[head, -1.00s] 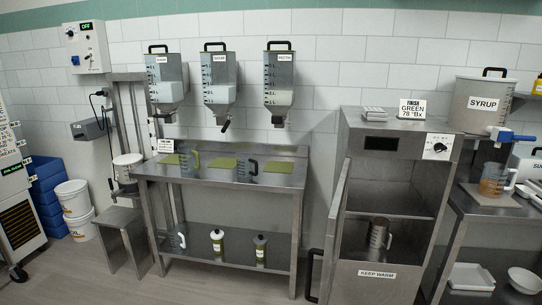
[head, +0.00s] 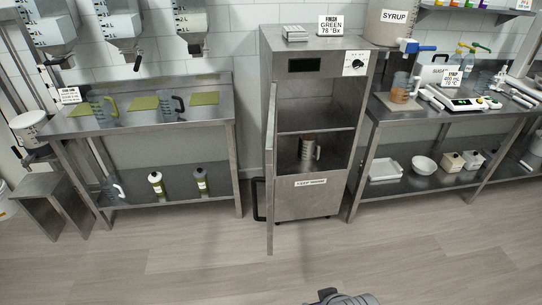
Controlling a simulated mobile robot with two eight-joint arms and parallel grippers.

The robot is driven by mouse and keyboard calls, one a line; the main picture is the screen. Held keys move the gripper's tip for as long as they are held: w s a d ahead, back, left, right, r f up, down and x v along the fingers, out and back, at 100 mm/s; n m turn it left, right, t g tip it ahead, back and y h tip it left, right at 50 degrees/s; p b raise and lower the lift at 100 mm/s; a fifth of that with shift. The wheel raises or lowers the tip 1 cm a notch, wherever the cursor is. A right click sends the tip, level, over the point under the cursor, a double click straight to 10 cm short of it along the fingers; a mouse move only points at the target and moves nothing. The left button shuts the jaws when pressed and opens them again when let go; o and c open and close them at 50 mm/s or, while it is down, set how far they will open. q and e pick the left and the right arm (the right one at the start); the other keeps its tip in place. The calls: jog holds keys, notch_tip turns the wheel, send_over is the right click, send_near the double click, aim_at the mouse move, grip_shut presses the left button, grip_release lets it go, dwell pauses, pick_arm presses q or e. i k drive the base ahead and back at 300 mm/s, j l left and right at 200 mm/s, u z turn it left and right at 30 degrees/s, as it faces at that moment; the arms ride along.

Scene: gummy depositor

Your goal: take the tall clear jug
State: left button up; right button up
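Several jugs are in view, and I cannot tell for sure which is the tall clear one. A clear jug of amber liquid (head: 401,88) stands under the syrup tap at right. A metal jug (head: 308,149) is inside the open warming cabinet. Neither gripper's fingers are in view; only a dark grey part of mine shows at the bottom edge.
The warming cabinet (head: 303,198) has its door (head: 271,170) swung open toward me. Two bottles (head: 156,184) stand on the left table's lower shelf. The floor in front is clear.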

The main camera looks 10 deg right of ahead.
aim_at(402, 83)
jog(key=i+j+z, duration=0.2)
jog(key=j+z, duration=0.2)
jog(key=i+j+z, duration=0.1)
jog(key=j+z, duration=0.25)
jog(key=j, duration=0.2)
jog(key=j+z, duration=0.4)
jog(key=j, duration=0.15)
